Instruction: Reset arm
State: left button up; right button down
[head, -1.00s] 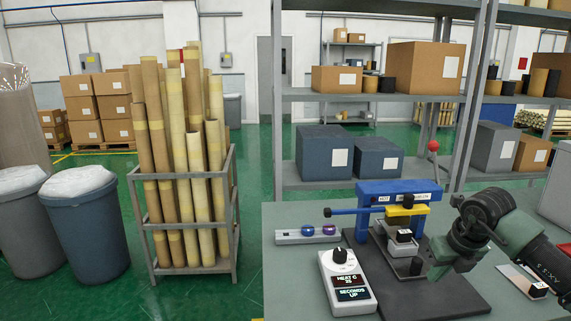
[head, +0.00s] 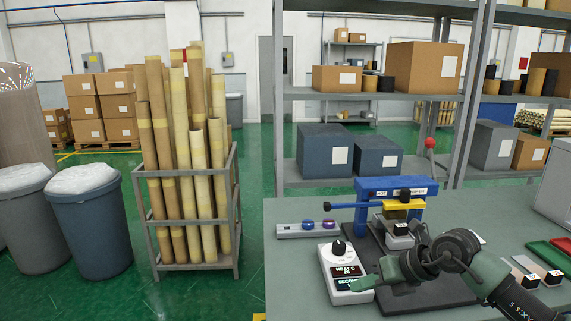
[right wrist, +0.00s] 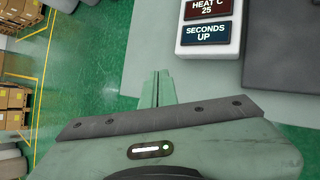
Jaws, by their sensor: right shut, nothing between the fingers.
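My right gripper (head: 358,285) is shut and empty. In the head view its green fingers point left, in front of the white control box (head: 345,270), overlapping its lower edge. I cannot tell whether the fingers touch the box. My left gripper is not in view.
A blue press (head: 375,186) with a red-knobbed lever stands on a dark base plate behind my right arm. A small rack (head: 295,231) with coloured pieces lies left of it. Green and red trays (head: 545,252) lie at the right. The table's front left is clear.

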jog(key=s+a+r+m+t+y, duration=0.2)
jog(key=s+a+r+m+y, duration=0.1)
jog(key=a+r+y, duration=0.3)
jog(key=s+a+r+m+t+y, duration=0.2)
jog(key=a+r+t+y, duration=0.15)
jog(key=a, duration=0.55)
jog(key=d+f+m+t+h, duration=0.3)
jog(key=d+m+t+h, duration=0.8)
jog(key=m, duration=1)
jog(key=s+d+f+m+g+h, duration=0.5)
jog(key=d+f+m+g+h, duration=0.15)
jog(key=f, duration=0.45)
jog(key=s+f+m+g, duration=0.1)
jog(key=s+f+g, duration=0.35)
jog(key=s, duration=0.45)
jog(key=s+f+m+g+y, duration=0.1)
jog(key=s+f+m+g, duration=0.15)
jog(key=s+f, duration=0.45)
jog(key=s+f+m+g, duration=0.1)
jog(key=s+f+g, duration=0.4)
jog(key=s, duration=0.5)
notch_tip(320, 180, down, 24)
jog(key=s+d+f+g, duration=0.1)
jog(key=s+f, duration=0.7)
jog(key=f, duration=0.1)
jog(key=s+d+f+g, duration=0.1)
jog(key=s+d+f, duration=0.1)
jog(key=s+f, duration=0.7)
jog(key=shift+s+d+n, duration=0.25)
jog(key=shift+d+n, duration=0.05)
